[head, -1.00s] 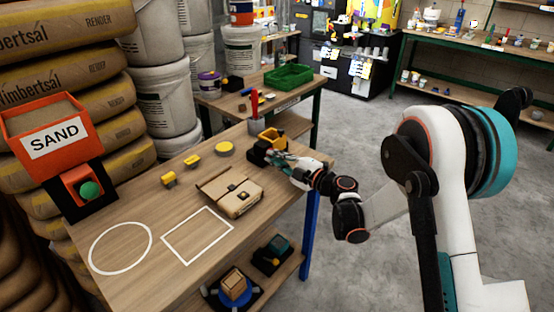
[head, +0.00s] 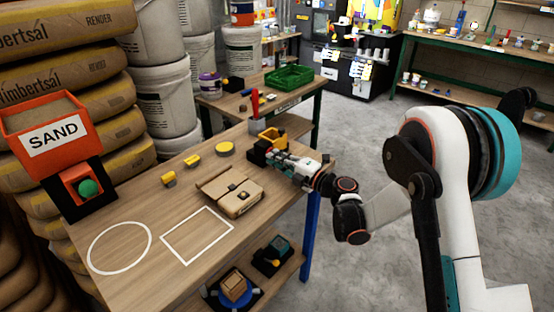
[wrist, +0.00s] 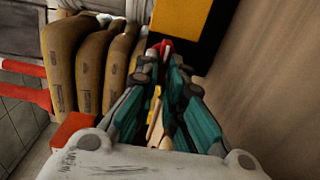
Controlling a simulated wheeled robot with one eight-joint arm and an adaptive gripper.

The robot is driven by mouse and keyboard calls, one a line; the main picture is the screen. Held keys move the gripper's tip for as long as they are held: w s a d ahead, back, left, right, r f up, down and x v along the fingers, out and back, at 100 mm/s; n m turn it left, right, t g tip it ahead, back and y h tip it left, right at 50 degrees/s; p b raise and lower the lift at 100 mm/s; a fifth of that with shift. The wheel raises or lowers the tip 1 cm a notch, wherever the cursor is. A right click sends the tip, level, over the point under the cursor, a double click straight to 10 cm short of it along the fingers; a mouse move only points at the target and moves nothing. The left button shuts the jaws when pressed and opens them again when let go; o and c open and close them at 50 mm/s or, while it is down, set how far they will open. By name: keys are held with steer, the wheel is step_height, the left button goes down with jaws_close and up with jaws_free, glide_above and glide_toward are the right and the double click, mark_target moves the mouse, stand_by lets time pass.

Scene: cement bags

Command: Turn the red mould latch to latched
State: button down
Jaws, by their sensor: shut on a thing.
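The red mould latch (wrist: 166,44) shows as a small red piece between my fingertips in the wrist view. My gripper (wrist: 163,54) is shut on it. The yellow mould (wrist: 181,16) with its black base is just beyond the fingertips. In the head view the yellow mould (head: 272,136) stands at the right back edge of the wooden table. My gripper (head: 268,157) reaches in from the right, low against the mould's front. The fingers hide most of the latch, so its exact angle cannot be told.
A brown box-like case (head: 231,192) lies close in front of my gripper. A red upright handle (head: 255,103) on a grey block stands behind the mould. Small yellow pieces (head: 192,161) lie to the left. The table's front left is clear around the white outlines.

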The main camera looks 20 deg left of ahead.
steer(key=c, duration=1.7)
jaws_free()
steer(key=v, duration=1.2)
